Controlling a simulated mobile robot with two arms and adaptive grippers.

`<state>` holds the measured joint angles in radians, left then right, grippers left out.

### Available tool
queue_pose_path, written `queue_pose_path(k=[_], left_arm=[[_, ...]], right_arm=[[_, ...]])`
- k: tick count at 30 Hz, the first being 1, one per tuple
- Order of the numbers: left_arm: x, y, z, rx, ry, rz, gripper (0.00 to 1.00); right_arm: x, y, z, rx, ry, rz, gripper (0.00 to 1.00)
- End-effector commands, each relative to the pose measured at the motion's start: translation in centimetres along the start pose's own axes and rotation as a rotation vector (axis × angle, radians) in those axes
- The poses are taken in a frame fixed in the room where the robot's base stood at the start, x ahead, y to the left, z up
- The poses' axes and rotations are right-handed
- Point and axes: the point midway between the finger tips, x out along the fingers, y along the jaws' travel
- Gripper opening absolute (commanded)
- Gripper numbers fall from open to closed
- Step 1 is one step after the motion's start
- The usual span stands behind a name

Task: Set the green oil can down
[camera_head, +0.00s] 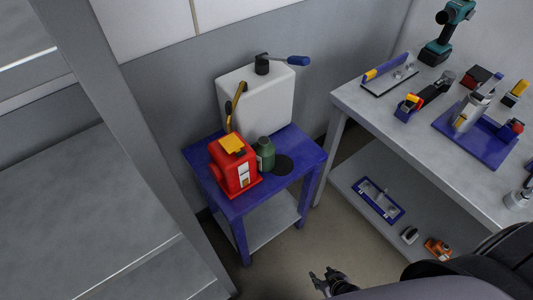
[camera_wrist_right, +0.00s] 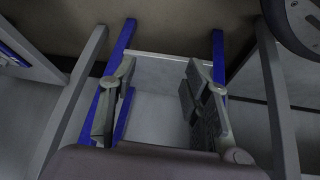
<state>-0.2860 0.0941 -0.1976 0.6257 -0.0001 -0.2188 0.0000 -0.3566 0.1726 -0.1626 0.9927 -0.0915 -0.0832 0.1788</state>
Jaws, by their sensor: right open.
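The green oil can (camera_head: 264,155) stands upright on the small blue table (camera_head: 236,206), between a red canister and a dark round disc. No gripper touches it. My right gripper (camera_head: 325,279) is at the bottom of the head view, in front of and below the tabletop, well apart from the can. In the right wrist view my right gripper (camera_wrist_right: 155,105) is open with nothing between its fingers, and the blue table legs (camera_wrist_right: 126,40) show beyond it. The can is not seen in the wrist view. My left gripper is not in view.
The red canister (camera_head: 234,170) and a white container (camera_head: 262,100) crowd the blue table; the dark disc (camera_head: 283,165) lies right of the can. A grey bench (camera_head: 365,112) with tools and a lower shelf stands right. A grey post (camera_head: 110,115) rises left.

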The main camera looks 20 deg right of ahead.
Motion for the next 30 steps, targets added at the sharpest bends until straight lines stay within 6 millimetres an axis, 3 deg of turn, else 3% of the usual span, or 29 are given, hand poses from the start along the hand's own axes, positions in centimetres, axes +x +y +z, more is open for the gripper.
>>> queue_pose_path(k=[5,8,10,15,18,21,24,30], left_arm=[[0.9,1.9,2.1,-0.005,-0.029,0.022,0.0],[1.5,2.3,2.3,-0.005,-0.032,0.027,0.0],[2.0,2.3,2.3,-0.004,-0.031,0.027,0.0],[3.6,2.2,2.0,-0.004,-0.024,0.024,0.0],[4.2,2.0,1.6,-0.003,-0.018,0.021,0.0],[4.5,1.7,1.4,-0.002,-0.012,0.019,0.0],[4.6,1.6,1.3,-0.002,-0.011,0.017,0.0],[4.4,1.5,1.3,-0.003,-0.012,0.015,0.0]], right_arm=[[-0.5,1.6,-6.7,0.01,0.175,0.004,0.44],[-1.6,2.5,-11.5,0.015,0.3,-0.001,0.44],[-3.2,3.1,-15.7,0.015,0.412,-0.012,0.44],[-10.0,3.1,-26.5,-0.003,0.726,-0.085,0.44],[-14.5,2.3,-30.9,-0.021,0.871,-0.14,0.44],[-18.0,1.4,-33.6,-0.037,0.968,-0.186,0.44],[-20.1,0.8,-35.0,-0.047,1.021,-0.214,0.44],[-20.1,0.3,-37.3,-0.049,1.045,-0.225,0.44]])
